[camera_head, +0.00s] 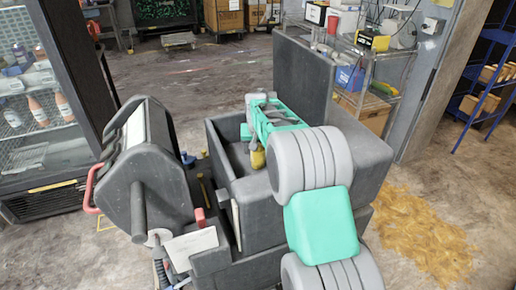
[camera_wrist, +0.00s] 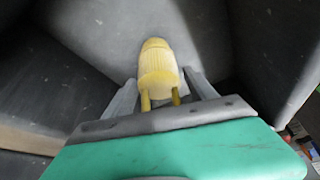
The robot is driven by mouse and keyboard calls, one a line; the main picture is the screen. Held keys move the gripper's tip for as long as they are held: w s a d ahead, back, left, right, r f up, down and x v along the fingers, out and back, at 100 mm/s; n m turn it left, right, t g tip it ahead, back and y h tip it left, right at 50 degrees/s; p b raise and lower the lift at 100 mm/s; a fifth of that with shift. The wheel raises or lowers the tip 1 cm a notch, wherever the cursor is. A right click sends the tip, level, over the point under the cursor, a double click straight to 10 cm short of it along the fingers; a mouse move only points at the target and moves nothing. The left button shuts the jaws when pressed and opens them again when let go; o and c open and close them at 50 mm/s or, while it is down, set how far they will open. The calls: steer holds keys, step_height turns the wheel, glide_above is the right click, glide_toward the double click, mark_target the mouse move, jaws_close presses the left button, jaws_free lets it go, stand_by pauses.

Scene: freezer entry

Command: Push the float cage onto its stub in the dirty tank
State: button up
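The float cage is a small yellow ribbed piece with two thin prongs; it shows in the wrist view (camera_wrist: 158,68) and partly in the head view (camera_head: 257,158). My gripper (camera_head: 259,145) points down into an open dark grey tank (camera_head: 262,207). In the wrist view my gripper's grey fingers (camera_wrist: 160,82) stand on either side of the cage and appear shut on it. The cage is inside the tank, near its inner wall. I cannot make out the stub, nor whether the cage touches the tank's floor.
A dark grey machine part with a red handle (camera_head: 90,190) stands left of the tank. A tall grey panel (camera_head: 303,85) rises behind it. A glass-door cooler (camera_head: 40,120) is at the left and a wire shelf (camera_head: 365,50) at the back right. Straw-coloured debris (camera_head: 425,235) lies on the floor.

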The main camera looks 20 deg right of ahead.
mark_target(258, 152)
steer(key=shift+o, duration=0.7)
steer(key=shift+r, duration=0.1)
steer(key=v, duration=0.7)
steer(key=shift+s+r, duration=0.15)
steer(key=shift+r, duration=0.2)
